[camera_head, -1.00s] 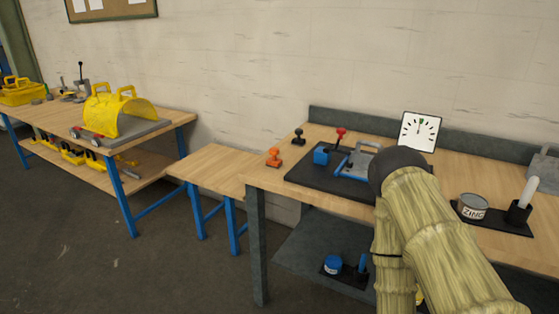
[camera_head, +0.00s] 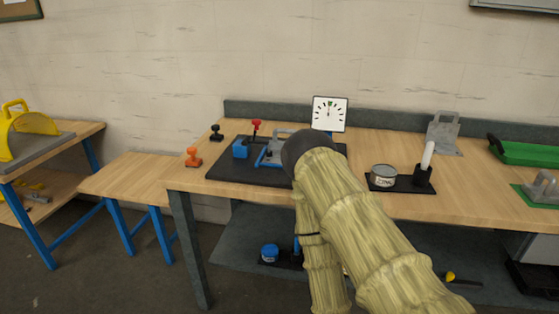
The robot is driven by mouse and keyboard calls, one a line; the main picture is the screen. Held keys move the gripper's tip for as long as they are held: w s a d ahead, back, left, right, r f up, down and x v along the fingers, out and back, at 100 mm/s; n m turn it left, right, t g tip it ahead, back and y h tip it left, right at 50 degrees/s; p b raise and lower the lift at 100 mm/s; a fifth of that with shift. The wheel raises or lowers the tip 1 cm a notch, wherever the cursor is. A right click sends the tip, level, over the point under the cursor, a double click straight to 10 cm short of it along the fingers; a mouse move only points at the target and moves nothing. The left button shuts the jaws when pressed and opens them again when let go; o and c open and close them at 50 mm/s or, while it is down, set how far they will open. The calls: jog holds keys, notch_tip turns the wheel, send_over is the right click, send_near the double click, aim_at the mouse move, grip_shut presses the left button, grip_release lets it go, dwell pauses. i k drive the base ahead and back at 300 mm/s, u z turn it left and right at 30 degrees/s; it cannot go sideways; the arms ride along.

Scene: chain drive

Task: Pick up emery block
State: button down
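I cannot make out an emery block for certain in this view. A small blue block (camera_head: 240,149) sits on the black board (camera_head: 225,172) on the near bench, but I cannot tell what it is. My arm, pale and ribbed with a dark rounded joint, rises in front of the bench and hides part of the board. My gripper is not in view.
On the bench (camera_head: 450,205) are a square dial (camera_head: 329,114), red-handled lever (camera_head: 256,126), black stamp (camera_head: 216,132), orange stamp (camera_head: 193,157), zinc tin (camera_head: 384,176), white stick in a black holder (camera_head: 425,165) and green tray (camera_head: 525,152). A lower wooden table (camera_head: 130,180) stands left.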

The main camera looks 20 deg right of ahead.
aim_at(192, 162)
jog(key=k, duration=0.5)
jog(key=u, duration=0.5)
jog(key=i, duration=1.65)
jog(key=z, duration=0.35)
